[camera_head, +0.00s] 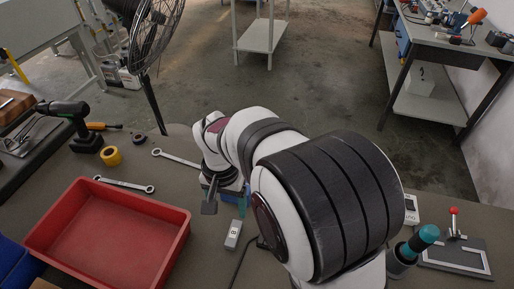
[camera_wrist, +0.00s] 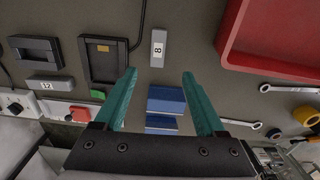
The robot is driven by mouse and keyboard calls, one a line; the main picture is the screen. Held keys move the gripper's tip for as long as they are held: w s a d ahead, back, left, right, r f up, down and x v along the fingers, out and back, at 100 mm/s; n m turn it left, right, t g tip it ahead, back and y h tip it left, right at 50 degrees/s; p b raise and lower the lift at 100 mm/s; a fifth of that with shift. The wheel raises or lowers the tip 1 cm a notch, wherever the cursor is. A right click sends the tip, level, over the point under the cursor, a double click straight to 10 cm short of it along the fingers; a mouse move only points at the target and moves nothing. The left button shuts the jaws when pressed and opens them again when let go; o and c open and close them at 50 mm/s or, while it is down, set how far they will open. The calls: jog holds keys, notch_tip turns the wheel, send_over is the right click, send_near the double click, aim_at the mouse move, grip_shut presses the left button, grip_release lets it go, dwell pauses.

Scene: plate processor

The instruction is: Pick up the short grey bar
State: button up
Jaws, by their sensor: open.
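The short grey bar (camera_head: 233,235), with a pale label reading 8, lies flat on the table right of the red tray in the head view. In the wrist view the bar (camera_wrist: 158,48) lies just beyond my fingertips, about midway between their lines. My gripper (camera_head: 226,207) is open, with nothing between its teal fingers (camera_wrist: 159,74). The fingers are apart from the bar. A longer grey bar marked 12 (camera_wrist: 50,83) lies at the left in the wrist view. My arm hides part of the table in the head view.
Blue blocks (camera_wrist: 165,100) lie beneath the gripper. Two dark frames (camera_wrist: 103,75) and a green piece (camera_wrist: 97,94) are left in the wrist view. The red tray (camera_head: 180,238), a wrench (camera_head: 175,157), yellow tape (camera_head: 110,156) and a drill (camera_head: 75,118) are left in the head view.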

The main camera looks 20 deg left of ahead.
aim_at(233, 233)
notch_tip(233, 233, down, 13)
jog(key=shift+d+r, duration=0.15)
jog(key=shift+r, duration=0.05)
grip_shut()
